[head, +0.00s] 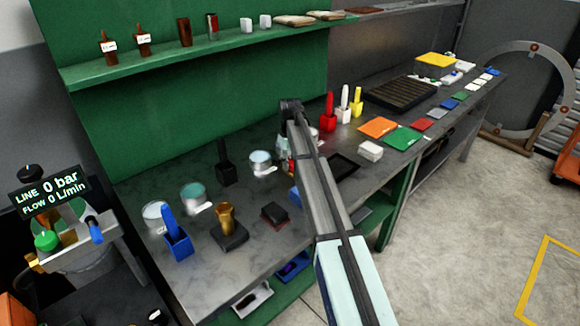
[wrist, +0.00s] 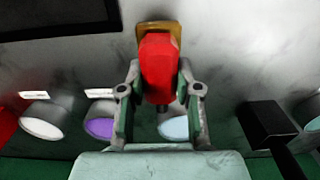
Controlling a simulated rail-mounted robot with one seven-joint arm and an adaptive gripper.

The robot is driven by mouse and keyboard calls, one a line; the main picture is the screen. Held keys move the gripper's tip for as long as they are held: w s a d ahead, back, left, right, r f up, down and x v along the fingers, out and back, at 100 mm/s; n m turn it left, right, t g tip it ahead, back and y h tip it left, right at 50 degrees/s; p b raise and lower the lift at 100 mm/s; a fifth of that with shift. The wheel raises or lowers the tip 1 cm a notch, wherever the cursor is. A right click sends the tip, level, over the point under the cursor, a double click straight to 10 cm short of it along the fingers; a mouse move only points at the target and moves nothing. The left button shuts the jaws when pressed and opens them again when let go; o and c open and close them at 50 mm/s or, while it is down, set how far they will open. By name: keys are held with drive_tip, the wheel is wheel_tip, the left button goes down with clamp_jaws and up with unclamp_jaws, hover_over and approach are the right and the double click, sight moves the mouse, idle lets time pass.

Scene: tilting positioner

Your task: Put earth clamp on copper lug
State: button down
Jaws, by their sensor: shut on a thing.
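A red piece with a brass-coloured plate at its far end, which I take to be the earth clamp (wrist: 158,68), sits between the fingers of my gripper (wrist: 160,88) in the wrist view. The fingers are shut on its sides. Whether the clamp touches the bench below cannot be told. In the head view my arm hides most of the gripper and clamp. A copper-coloured upright piece on a dark block, probably the copper lug (head: 225,217), stands on the bench left of my arm. It is apart from the gripper, and I cannot make it out in the wrist view.
Paint-like tins (head: 193,195), a dark upright tool holder (head: 224,168) and a blue holder (head: 177,240) stand around the copper piece. A small dark red block (head: 274,215) lies to its right. A black tray (head: 343,165) lies right of my arm. A green shelf (head: 190,60) runs behind.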

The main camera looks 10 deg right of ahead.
sight(290, 160)
drive_tip(key=shift+f, duration=1.2)
drive_tip(key=shift+f, duration=0.15)
drive_tip(key=c, duration=0.8)
unclamp_jaws()
wheel_tip(290, 160, up, 11)
drive_tip(key=shift+b, duration=1.1)
drive_tip(key=shift+o, duration=1.3)
drive_tip(key=shift+r, duration=0.3)
drive_tip(key=shift+o, duration=0.3)
drive_tip(key=shift+r, duration=0.35)
